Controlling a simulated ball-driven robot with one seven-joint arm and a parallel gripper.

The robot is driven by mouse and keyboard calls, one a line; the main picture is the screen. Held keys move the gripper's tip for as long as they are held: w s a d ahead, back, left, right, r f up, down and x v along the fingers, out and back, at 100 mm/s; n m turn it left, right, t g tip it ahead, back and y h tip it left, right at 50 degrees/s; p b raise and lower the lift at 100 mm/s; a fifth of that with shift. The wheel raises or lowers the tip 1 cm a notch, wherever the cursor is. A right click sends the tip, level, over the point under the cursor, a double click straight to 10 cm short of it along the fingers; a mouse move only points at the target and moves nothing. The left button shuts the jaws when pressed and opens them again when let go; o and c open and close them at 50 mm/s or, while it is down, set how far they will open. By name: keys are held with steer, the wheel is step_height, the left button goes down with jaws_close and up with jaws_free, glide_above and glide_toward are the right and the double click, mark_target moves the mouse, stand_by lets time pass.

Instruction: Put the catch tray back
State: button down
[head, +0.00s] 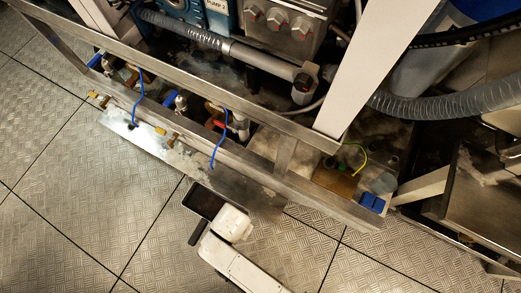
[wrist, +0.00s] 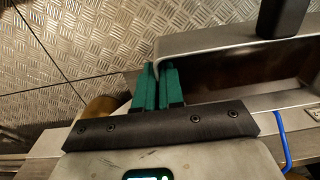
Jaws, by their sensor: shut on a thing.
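The catch tray (wrist: 220,42) is a long, shallow metal trough with a brownish inside, in the upper right of the wrist view. In the head view my white wrist is at the bottom centre, and the fingertips cannot be made out. The tray's far end is outside the wrist view.
The steel frame rail (head: 200,142) runs diagonally above the tray. Blue wires (head: 218,152) and brass valves (head: 174,140) hang near it. A blue block (head: 372,202) sits at the rail's right end. The patterned metal floor (head: 70,210) is clear at lower left.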

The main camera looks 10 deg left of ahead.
steer(key=w+d+f+b, duration=0.1)
steer(key=w+d+f, duration=0.1)
steer(key=d+f, duration=0.1)
steer(key=w+d+f+b, duration=0.2)
steer(key=w+d, duration=0.1)
steer(key=w+d+f+b, duration=0.2)
steer(key=d+f, duration=0.1)
steer(key=shift+w+d+f, duration=0.3)
steer(key=shift+w+d, duration=0.05)
steer(key=shift+d, duration=0.05)
steer(key=shift+w+d+f+b, duration=0.1)
steer(key=shift+d+f+b, duration=0.1)
steer(key=shift+f+b, duration=0.1)
steer(key=shift+w+d+f+b, duration=0.1)
steer(key=shift+f+b, duration=0.4)
steer(key=shift+f, duration=0.35)
steer(key=shift+w+d+f+b, duration=0.1)
steer(key=shift+f+b, duration=0.35)
steer(key=shift+f, duration=0.4)
steer(key=shift+f, duration=0.2)
steer(key=c, duration=1.3)
jaws_free()
steer(key=shift+s, duration=0.1)
steer(key=shift+o, duration=0.2)
steer(key=shift+r, duration=0.1)
step_height(320, 180, up, 12)
steer(key=p, duration=0.6)
steer(key=shift+d, duration=0.15)
